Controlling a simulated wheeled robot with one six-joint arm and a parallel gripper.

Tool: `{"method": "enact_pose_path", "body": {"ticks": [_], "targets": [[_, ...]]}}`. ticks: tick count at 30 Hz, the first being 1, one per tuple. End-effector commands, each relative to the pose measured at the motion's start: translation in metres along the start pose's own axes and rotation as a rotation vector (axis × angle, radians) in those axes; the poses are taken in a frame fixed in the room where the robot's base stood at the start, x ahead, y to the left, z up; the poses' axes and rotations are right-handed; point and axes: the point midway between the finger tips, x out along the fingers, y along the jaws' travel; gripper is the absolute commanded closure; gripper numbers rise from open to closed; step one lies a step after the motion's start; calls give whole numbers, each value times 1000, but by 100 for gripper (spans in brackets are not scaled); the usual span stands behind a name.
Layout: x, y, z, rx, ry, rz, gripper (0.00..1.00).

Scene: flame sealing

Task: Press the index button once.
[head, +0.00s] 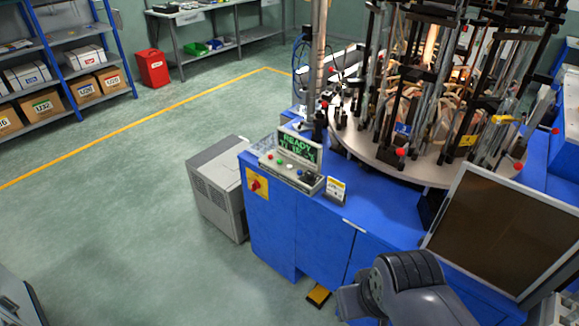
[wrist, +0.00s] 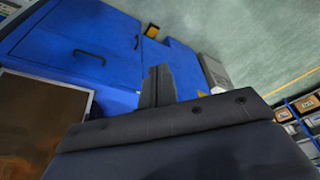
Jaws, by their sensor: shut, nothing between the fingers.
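A small control box (head: 290,172) stands on the front left corner of the blue machine cabinet (head: 320,225). It has a row of small coloured buttons, including a green one and a white one, and a green-lit display (head: 298,147) reading READY. I cannot read which button is the index button. In the wrist view, my gripper (wrist: 157,82) is shut and empty, in front of the blue cabinet (wrist: 65,35) and apart from the buttons. In the head view, my dark arm is at the lower right, well below the control box; its fingertips cannot be made out.
A round turntable (head: 365,155) with many upright rods stands behind the control box. A dark framed panel (head: 505,232) is at the right, near my arm. A small sign (head: 336,188) stands beside the box. A grey unit (head: 217,188) is left of the cabinet. Open floor lies left.

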Motion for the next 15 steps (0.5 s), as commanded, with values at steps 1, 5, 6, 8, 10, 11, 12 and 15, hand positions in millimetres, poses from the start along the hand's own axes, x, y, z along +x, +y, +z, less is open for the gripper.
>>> {"method": "enact_pose_path", "body": {"ticks": [1,5,6,8,10,11,12,15], "targets": [[0,0,-2,15,-3,-5,100],[3,1,-12,134,-22,-45,100],[5,2,-19,199,-29,-67,100],[8,5,-30,319,-41,-107,100],[14,12,-48,483,-49,-158,100],[17,17,-56,558,-51,-181,100],[20,24,-66,660,-51,-211,100],[31,49,-91,913,-42,-282,100]]}}
